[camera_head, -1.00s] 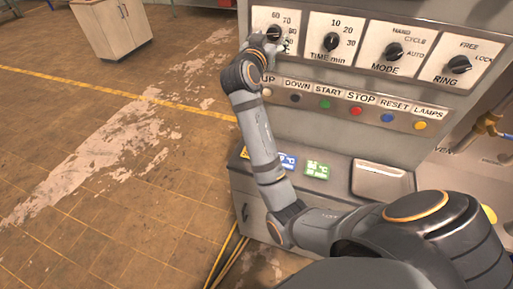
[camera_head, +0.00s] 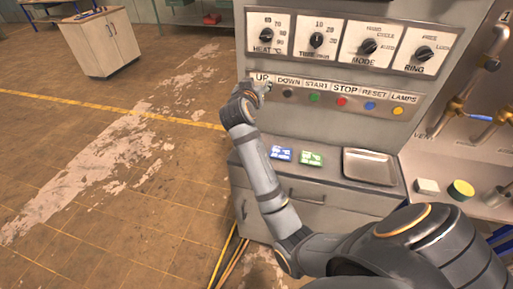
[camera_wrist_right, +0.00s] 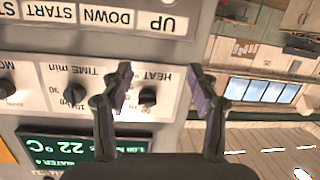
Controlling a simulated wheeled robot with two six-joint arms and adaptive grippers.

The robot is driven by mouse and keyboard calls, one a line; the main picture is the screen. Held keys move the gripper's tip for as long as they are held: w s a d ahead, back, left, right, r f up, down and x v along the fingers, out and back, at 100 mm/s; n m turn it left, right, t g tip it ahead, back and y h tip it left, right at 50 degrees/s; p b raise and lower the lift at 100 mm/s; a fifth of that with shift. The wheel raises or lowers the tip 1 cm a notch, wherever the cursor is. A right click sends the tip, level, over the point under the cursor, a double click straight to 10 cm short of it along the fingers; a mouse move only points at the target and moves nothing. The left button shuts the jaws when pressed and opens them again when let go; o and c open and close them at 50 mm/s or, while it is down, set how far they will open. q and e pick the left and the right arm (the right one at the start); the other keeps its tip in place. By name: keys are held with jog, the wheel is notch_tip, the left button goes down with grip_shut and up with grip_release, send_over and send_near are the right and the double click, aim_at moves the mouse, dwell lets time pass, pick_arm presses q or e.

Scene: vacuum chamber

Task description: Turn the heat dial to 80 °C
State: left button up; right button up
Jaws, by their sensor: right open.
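The heat dial (camera_head: 266,35) is a black knob on a white plate marked HEAT °C, at the top left of the grey panel in the head view. Its exact setting is too small to read. My right gripper (camera_head: 262,86) is open and empty, below the dial by the UP label, and apart from it in the head view. In the upside-down right wrist view, the heat dial (camera_wrist_right: 148,96) appears between the two spread fingers of my right gripper (camera_wrist_right: 160,75), nearer the left one. My left gripper is not in view.
The TIME dial (camera_head: 316,40), MODE dial (camera_head: 369,46) and RING dial (camera_head: 424,53) sit to the right. A row of coloured buttons runs below. A green display (camera_wrist_right: 75,150) reads 22 °C in the wrist view. A metal tray (camera_head: 369,167) lies on the ledge.

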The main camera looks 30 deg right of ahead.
jog(key=s+a+f+n+g+y, duration=0.1)
jog(key=s+f+n+y, duration=0.1)
jog(key=f, duration=0.8)
jog(key=s+a+f+n+g+y, duration=0.1)
jog(key=s+f, duration=0.3)
jog(key=f, duration=0.6)
jog(key=shift+a+n+y+b, duration=0.4)
jog(key=shift+a+n+y, duration=0.1)
jog(key=shift+a+y, duration=0.25)
jog(key=shift+f, duration=0.1)
